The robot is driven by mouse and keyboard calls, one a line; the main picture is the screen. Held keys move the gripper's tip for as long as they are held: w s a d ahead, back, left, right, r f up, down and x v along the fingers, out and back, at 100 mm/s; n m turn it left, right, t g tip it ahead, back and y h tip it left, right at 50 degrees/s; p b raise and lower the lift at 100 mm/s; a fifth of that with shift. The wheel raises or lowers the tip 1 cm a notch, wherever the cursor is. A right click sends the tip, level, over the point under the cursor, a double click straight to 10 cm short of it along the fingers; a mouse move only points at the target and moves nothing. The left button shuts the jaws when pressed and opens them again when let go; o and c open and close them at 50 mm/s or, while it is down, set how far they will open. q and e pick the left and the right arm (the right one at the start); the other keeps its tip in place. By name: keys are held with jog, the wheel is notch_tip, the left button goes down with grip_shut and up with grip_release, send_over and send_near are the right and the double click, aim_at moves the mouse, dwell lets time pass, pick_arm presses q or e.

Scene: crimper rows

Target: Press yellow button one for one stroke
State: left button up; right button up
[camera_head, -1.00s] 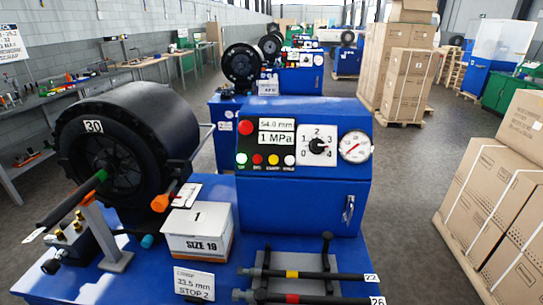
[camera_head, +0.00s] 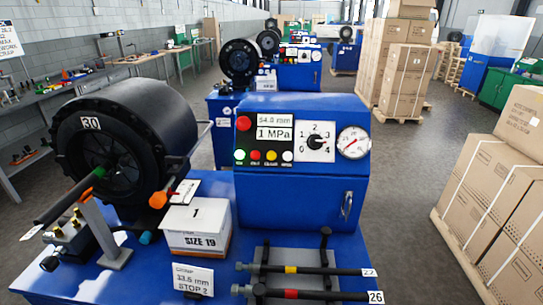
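The nearest blue crimper has a control panel (camera_head: 270,140) on its blue cabinet. A yellow button (camera_head: 271,155) sits in the panel's lower row, between a red button (camera_head: 255,155) and a white button (camera_head: 287,155). A pale green button (camera_head: 240,155) is at the row's left end and looks lit. A larger red button (camera_head: 243,123) is above. The display (camera_head: 275,133) reads about 54.0 mm and 1 MPa. Nothing covers or touches the yellow button. Neither of my grippers is in view.
A black crimping head (camera_head: 125,140) stands left of the cabinet. A SIZE 19 box (camera_head: 196,228) and a white card (camera_head: 193,279) are in front of it. Hoses lie on a rack (camera_head: 305,284) at front. Stacked cartons (camera_head: 490,190) stand right. The space before the panel looks clear.

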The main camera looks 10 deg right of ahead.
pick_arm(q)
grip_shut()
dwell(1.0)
